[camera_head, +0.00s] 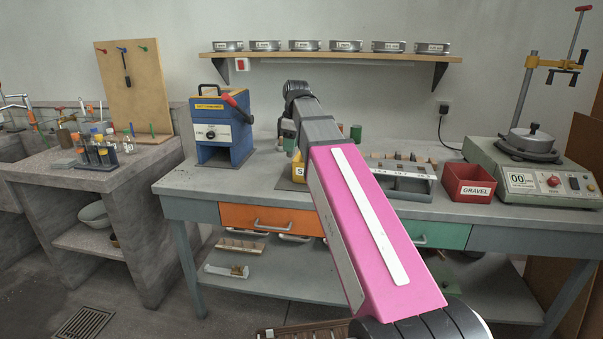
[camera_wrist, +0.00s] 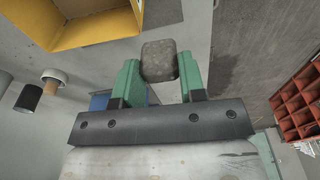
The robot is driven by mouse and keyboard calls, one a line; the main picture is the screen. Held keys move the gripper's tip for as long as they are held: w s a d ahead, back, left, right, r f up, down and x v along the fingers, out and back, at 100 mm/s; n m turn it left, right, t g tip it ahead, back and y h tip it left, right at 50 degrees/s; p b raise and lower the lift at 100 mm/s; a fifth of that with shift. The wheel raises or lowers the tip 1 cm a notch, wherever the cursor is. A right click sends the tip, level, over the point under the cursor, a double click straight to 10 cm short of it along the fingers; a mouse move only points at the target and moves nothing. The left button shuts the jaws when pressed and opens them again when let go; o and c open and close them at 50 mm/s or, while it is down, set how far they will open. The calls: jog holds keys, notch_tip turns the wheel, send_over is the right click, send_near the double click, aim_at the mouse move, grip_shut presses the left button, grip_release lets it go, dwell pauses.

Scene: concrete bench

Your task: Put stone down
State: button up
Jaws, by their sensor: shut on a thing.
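A dark grey, rounded block-like stone (camera_wrist: 160,58) shows in the wrist view between the green fingers of my gripper (camera_wrist: 160,74). My gripper is shut on it and holds it near the fingertips. A yellow open box (camera_wrist: 95,32) lies beside the stone, to its upper left in the wrist view. In the head view the yellow box (camera_head: 299,172) shows only in part, with a label starting with S; my pink arm hides the rest. The stone cannot be made out in the head view.
The grey bench (camera_head: 205,181) carries a blue machine (camera_head: 219,130) at left, a grey compartment tray (camera_head: 403,183) right of my arm, a red GRAVEL box (camera_head: 468,184) and a scale (camera_head: 535,170). A shelf (camera_head: 330,54) with several round sieves hangs above. The bench's front left is bare.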

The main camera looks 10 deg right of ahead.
jog(key=w+d+f, duration=0.2)
jog(key=d, duration=0.1)
jog(key=w+d+f, duration=0.2)
jog(key=d, duration=0.1)
jog(key=w+d+f, duration=0.2)
jog(key=d, duration=0.1)
jog(key=shift+w+d+f, duration=0.1)
jog(key=shift+w+f, duration=0.15)
jog(key=shift+f, duration=2.15)
jog(key=shift+f, duration=0.1)
jog(key=o, duration=0.9)
jog(key=shift+o, duration=0.2)
notch_tip(320, 180, up, 12)
jog(key=d, duration=0.1)
jog(key=shift+s+d, duration=0.15)
jog(key=shift+s, duration=0.15)
